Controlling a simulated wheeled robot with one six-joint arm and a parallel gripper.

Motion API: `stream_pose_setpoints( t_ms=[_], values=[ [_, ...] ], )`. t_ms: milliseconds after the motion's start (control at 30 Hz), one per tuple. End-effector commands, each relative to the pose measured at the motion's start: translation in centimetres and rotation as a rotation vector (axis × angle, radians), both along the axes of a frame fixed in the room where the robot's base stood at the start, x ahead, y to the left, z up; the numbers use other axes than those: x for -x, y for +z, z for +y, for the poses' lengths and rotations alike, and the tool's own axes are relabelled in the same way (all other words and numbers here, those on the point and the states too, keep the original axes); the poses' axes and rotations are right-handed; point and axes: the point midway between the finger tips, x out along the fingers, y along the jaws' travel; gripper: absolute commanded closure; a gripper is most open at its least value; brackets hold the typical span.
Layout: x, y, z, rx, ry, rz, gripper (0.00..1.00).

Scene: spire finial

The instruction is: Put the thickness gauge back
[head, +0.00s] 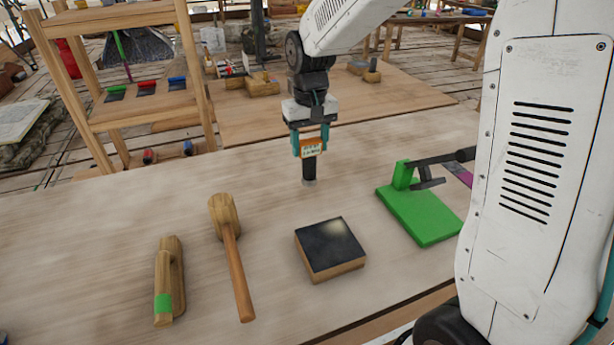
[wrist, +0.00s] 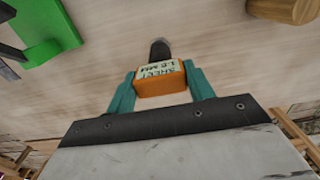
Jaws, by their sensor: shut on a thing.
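The thickness gauge (head: 311,149) has an orange body with a pale label and a dark lower part. My gripper (head: 310,139) is shut on its orange body and holds it upright over the back part of the workbench. The dark lower end is at or just above the bench top; I cannot tell whether it touches. In the wrist view the gauge (wrist: 160,78) sits between the teal fingers (wrist: 161,85), and its label has partly readable letters. I cannot tell which spot is the gauge's own place.
A black-topped wooden block (head: 331,248), a mallet (head: 233,255) and a wooden float (head: 168,282) with a green patch lie in front on the bench (head: 120,217). A green stand (head: 420,213) with a dark arm is at right. A wooden shelf (head: 145,107) stands behind left.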

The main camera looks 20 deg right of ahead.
Motion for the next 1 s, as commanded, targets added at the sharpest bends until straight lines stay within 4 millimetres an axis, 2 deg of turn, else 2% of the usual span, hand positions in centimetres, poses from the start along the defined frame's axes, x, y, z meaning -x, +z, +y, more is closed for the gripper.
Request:
stream_pose_setpoints(
  t_ms=[100,333,533,900,933,1000],
  values=[
    [0.0,-2.1,-0.2,0.000,-0.002,0.002,0.75],
    [0.0,-4.0,-0.2,0.000,-0.003,0.002,0.75],
    [0.0,-6.7,-0.2,0.000,-0.003,0.003,0.75],
    [0.0,-7.2,-0.2,0.000,-0.003,-0.001,0.75],
    [0.0,-7.2,-0.2,0.000,-0.003,-0.001,0.42],
    [0.0,-7.2,-0.2,0.000,-0.003,-0.001,0.26]
  ],
)
